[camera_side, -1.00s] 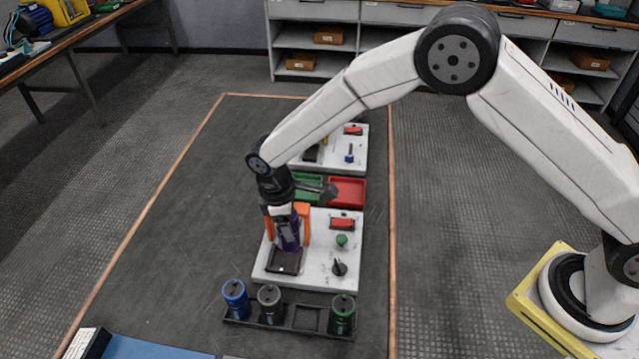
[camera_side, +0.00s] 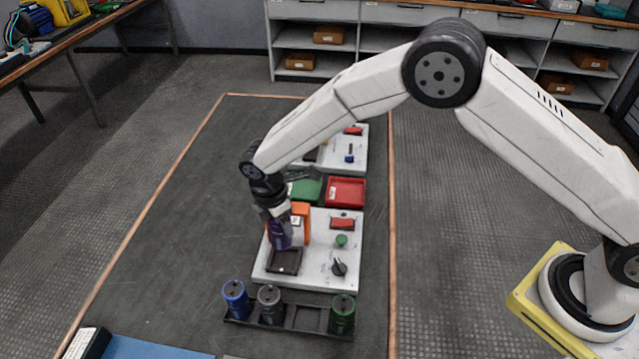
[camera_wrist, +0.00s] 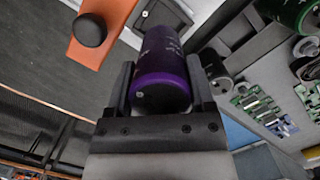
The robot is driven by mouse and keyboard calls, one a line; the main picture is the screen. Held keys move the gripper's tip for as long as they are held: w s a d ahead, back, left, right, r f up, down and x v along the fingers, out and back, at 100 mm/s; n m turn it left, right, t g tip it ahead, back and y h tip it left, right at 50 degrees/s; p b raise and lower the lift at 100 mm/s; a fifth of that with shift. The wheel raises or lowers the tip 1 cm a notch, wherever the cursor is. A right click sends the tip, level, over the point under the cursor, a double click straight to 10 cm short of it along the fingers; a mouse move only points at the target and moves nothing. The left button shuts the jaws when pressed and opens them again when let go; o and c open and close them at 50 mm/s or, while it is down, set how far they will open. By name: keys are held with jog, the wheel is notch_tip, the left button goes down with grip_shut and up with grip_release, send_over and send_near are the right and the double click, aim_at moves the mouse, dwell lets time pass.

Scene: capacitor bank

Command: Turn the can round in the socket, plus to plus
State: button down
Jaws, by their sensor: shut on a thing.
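The purple can (camera_side: 280,236) is between the jaws of my gripper (camera_side: 277,222). In the wrist view the purple can (camera_wrist: 165,75) shows with a black jaw finger on each side. A small pale mark shows on its near end, too small to read. The black square socket (camera_side: 285,261) is on the white panel (camera_side: 312,275), and its floor shows empty in front of the can. The can hangs at the socket's back edge; whether it touches, I cannot tell. An orange upright part (camera_side: 301,222) stands right beside the gripper.
The panel carries a red switch (camera_side: 342,223), a green button (camera_side: 341,240) and a black knob (camera_side: 339,267). A black rack (camera_side: 304,318) in front holds blue, grey and green cans. Green and red trays (camera_side: 346,191) lie behind.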

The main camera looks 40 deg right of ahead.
aim_at(283, 241)
jog(key=shift+f, duration=0.15)
jog(key=shift+f, duration=2.45)
jog(key=shift+f, duration=1.1)
dwell(1.0)
grip_release()
jog(key=shift+r, duration=0.1)
jog(key=shift+r, duration=3.9)
jog(key=shift+r, duration=0.1)
